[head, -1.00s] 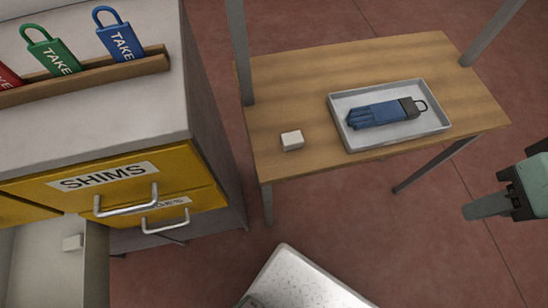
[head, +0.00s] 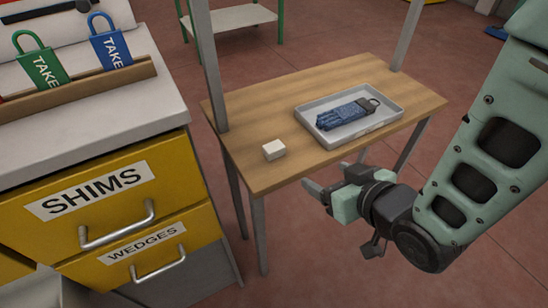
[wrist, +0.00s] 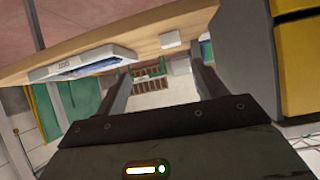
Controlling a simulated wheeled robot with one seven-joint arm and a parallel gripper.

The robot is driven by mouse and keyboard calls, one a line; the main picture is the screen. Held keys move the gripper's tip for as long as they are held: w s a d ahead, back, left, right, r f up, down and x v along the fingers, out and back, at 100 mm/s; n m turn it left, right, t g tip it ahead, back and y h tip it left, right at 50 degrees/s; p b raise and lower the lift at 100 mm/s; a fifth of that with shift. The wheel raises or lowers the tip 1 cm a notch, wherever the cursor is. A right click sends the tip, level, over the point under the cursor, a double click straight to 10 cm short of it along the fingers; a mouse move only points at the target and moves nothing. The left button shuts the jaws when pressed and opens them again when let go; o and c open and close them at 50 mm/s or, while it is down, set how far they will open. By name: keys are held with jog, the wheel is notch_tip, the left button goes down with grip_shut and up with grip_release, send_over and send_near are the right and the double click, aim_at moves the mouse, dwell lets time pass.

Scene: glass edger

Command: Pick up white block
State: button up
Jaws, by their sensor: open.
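The white block (head: 274,150) is a small cube near the front left edge of the wooden table (head: 260,110). It also shows in the wrist view (wrist: 171,39) near the table's edge, above and between the fingers. My gripper (head: 318,190) is in front of the table's front edge, to the right of the block and apart from it. In the wrist view its two fingers (wrist: 160,82) are spread with nothing between them.
A grey tray (head: 311,116) with a blue item (head: 345,115) lies on the table, right of the block. A metal post (head: 205,70) rises at the table's left. A yellow drawer cabinet (head: 95,195) labelled SHIMS and WEDGES stands at the left.

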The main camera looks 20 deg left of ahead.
jog(key=a+b, duration=0.1)
jog(key=b, duration=0.2)
jog(key=a+f+y+b, duration=0.1)
jog(key=b, duration=0.2)
jog(key=w+a+f+n+b, duration=0.1)
jog(key=b, duration=0.2)
jog(key=shift+a+t+y, duration=0.1)
jog(key=shift+t+y, duration=0.2)
send_near(278, 151)
jog(key=x, duration=0.4)
jog(key=shift+w+a, duration=0.1)
jog(key=shift+a, duration=0.1)
jog(key=shift+x, duration=2.65)
jog(key=c, duration=1.1)
jog(key=shift+o, duration=0.2)
